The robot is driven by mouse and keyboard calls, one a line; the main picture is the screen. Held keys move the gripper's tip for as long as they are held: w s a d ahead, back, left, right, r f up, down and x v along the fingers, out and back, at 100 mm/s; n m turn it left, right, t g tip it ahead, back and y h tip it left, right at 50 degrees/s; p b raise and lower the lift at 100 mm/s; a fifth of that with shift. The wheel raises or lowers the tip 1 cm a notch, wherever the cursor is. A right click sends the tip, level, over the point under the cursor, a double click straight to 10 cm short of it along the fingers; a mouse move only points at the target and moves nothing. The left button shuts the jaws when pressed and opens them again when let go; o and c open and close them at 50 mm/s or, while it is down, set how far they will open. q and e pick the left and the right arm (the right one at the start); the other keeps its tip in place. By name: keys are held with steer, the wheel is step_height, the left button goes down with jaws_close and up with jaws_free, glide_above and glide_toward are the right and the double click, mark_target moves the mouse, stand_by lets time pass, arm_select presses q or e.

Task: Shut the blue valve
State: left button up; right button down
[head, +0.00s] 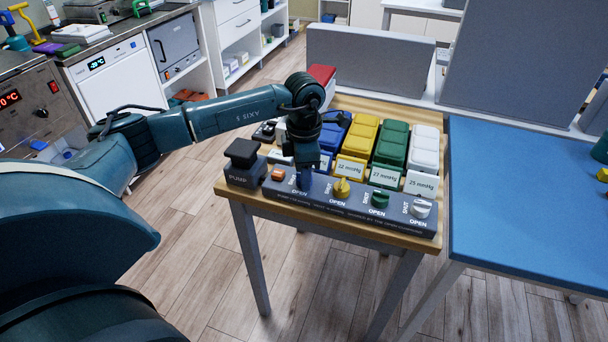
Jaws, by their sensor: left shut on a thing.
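A dark valve panel (345,202) lies along the front edge of a small wooden table (410,238). It carries a row of valve knobs: orange (278,173), yellow (341,188), green (379,199) and white (421,208). The blue valve (305,182) sits between the orange and yellow knobs, with an OPEN label below it. My left gripper (305,174) points down from above and is shut on the blue valve. The gripper largely hides the knob, so its exact turn cannot be told. My right gripper is not in view.
A black PUMP unit (242,162) stands at the panel's left end. Behind the panel lie coloured pads, including yellow (362,135), green (391,144) and white (425,148), with pressure labels. A blue-topped table (520,200) is on the right. Open floor lies in front.

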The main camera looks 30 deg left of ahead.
arm_select(q)
steer(key=shift+r+m, duration=0.1)
steer(key=shift+m, duration=0.5)
steer(key=o, duration=1)
steer(key=shift+c, duration=0.2)
step_height(320, 180, up, 13)
stand_by(0.4)
